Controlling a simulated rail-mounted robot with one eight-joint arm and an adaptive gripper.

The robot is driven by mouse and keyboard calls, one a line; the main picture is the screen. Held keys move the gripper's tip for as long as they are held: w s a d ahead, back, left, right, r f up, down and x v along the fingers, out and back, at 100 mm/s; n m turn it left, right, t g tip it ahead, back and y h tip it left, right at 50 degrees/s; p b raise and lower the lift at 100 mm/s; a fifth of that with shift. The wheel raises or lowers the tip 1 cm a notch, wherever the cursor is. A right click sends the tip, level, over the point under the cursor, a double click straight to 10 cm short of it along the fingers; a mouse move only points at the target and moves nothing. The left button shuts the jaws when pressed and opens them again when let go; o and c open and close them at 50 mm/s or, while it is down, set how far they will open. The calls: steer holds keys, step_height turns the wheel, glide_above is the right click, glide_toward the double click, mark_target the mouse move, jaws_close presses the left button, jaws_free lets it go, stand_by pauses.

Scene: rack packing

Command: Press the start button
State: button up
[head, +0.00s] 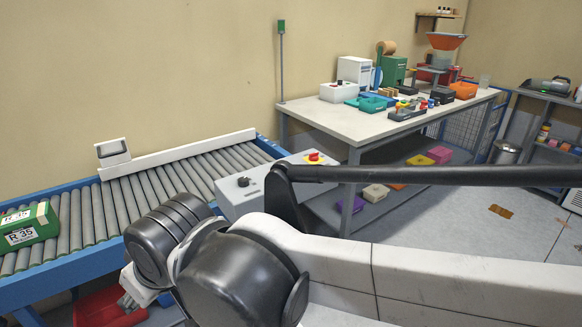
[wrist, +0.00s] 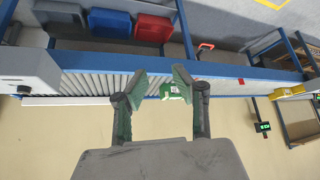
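A similar grey box with a dark knob shows at the left edge of the wrist view (wrist: 20,68). My gripper (wrist: 160,75) is open and empty in the wrist view, its fingers apart and away from the box. I cannot make out its fingertips in the head view.
A green box labelled R 35 (head: 28,228) lies on the conveyor rollers (head: 150,190); a green box also shows beyond my fingers (wrist: 172,92). A cluttered workbench (head: 335,121) stands at the back. A thin pole with a green top (head: 281,27) rises beside it. Blue and red bins (wrist: 110,22) show beyond the conveyor.

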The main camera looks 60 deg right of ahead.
jaws_close()
stand_by(1.1)
